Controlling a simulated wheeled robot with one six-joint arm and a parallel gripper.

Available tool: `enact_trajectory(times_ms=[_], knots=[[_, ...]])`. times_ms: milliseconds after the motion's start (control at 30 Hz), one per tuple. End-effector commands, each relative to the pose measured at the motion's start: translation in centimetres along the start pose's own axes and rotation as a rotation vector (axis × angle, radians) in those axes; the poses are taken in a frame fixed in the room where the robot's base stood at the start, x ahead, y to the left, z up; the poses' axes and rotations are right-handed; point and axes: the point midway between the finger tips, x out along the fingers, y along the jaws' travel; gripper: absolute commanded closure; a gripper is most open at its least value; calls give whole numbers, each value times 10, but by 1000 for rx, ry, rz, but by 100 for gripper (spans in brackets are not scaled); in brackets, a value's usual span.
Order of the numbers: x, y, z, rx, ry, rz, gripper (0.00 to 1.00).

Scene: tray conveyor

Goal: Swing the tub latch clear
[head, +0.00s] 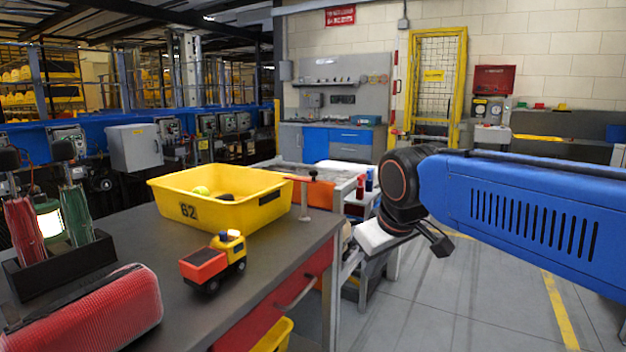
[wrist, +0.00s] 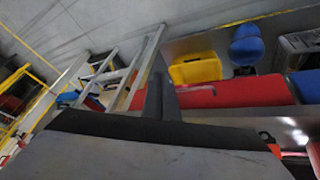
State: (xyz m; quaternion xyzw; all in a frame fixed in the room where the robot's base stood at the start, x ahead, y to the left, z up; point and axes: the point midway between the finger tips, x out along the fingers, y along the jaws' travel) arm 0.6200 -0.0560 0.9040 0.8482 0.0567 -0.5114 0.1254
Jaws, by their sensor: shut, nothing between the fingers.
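The yellow tub (head: 215,212), marked 62, stands on the grey table. A yellow-green ball (head: 201,190) and a dark item (head: 227,197) lie in it. The latch is a pale post (head: 304,202) by the tub's right corner, with a red arm (head: 297,178) and a dark knob on top. The red arm points left over the tub's rim; I cannot tell whether it touches. My gripper (head: 442,246) is shut and empty, well right of the latch and beyond the table's edge. Its dark fingers (wrist: 163,96) show in the wrist view, where I cannot make out the latch.
A toy truck (head: 215,262) stands in front of the tub. A red drawer (head: 275,305) is under the table edge. Floor right of the table is open.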

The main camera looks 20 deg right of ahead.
Motion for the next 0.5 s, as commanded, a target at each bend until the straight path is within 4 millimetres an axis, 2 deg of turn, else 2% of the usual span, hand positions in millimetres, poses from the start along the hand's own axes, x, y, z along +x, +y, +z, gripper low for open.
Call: enact_trajectory(times_ms=[33,100,500], knots=[[-5,2,-21,-26,7,4,100],[-12,5,-48,-65,19,11,100],[-44,11,-195,-275,78,61,100]])
